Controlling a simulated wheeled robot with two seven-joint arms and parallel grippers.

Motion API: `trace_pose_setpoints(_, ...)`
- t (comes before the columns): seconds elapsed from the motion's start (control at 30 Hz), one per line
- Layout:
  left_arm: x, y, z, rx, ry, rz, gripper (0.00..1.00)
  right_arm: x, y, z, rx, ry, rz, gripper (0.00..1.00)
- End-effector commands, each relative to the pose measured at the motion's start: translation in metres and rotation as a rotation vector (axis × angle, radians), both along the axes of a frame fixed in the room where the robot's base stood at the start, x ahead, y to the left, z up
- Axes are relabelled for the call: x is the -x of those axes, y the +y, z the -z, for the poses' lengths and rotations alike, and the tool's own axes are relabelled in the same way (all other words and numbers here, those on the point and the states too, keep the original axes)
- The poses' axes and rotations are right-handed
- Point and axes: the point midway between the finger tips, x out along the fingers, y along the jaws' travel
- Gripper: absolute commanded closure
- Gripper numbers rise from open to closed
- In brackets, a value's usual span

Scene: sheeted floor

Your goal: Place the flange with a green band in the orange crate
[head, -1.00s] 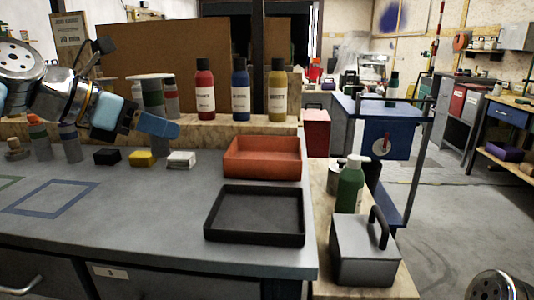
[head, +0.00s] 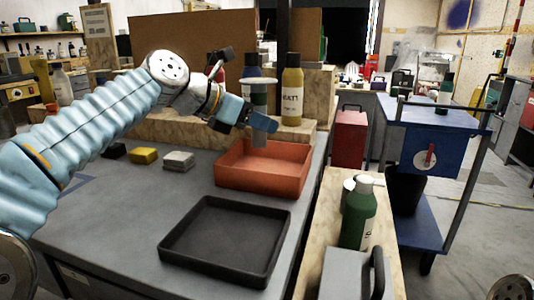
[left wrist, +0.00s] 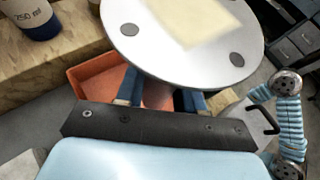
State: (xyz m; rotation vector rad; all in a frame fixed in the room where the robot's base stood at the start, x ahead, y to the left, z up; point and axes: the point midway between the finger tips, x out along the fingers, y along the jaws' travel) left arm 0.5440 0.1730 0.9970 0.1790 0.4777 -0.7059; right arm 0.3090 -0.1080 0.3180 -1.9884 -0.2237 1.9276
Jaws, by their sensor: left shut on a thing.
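My left gripper (head: 262,122) is shut on the flange with a green band (head: 259,98). The flange is upright, with a wide pale disc on top and a grey stem below. In the head view its lower end overlaps the back wall of the orange crate (head: 262,178); I cannot tell its exact height. The left wrist view shows the flange's disc (left wrist: 150,62) from above, with bolt holes, hiding much of the crate (left wrist: 88,72) behind it. The blue fingers (left wrist: 165,98) show below the disc. The visible crate floor looks empty. My right gripper is not in view.
A black tray (head: 225,279) stands in front of the crate. Black, yellow (head: 143,155) and white blocks (head: 178,161) lie left of it. Blue and yellow bottles (head: 292,92) stand on the wooden ledge behind. A green bottle (head: 358,218) and grey toolbox (head: 340,276) stand right.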

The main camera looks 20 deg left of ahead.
Motion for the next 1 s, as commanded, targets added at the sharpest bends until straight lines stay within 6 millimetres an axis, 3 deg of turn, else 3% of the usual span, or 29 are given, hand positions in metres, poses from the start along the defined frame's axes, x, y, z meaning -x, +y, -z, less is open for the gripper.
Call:
trace_pose_setpoints(0.1, -0.016, 0.0, 0.024, 0.0, 0.003, -0.002, 1.0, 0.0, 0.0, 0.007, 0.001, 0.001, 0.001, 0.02)
trace_pose_setpoints(0.3, -0.034, -0.002, 0.044, 0.0, 0.0, -0.001, 1.0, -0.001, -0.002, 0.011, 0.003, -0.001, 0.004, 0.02)
trace_pose_setpoints(0.53, -0.045, -0.003, 0.058, 0.0, 0.001, -0.001, 1.0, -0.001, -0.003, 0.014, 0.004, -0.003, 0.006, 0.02)
trace_pose_setpoints(0.7, -0.046, -0.003, 0.086, 0.0, 0.002, -0.002, 1.0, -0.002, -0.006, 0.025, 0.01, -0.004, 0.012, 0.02)
trace_pose_setpoints(1.0, -0.045, -0.003, 0.088, 0.0, 0.0, 0.0, 1.0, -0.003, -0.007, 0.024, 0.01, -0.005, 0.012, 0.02)
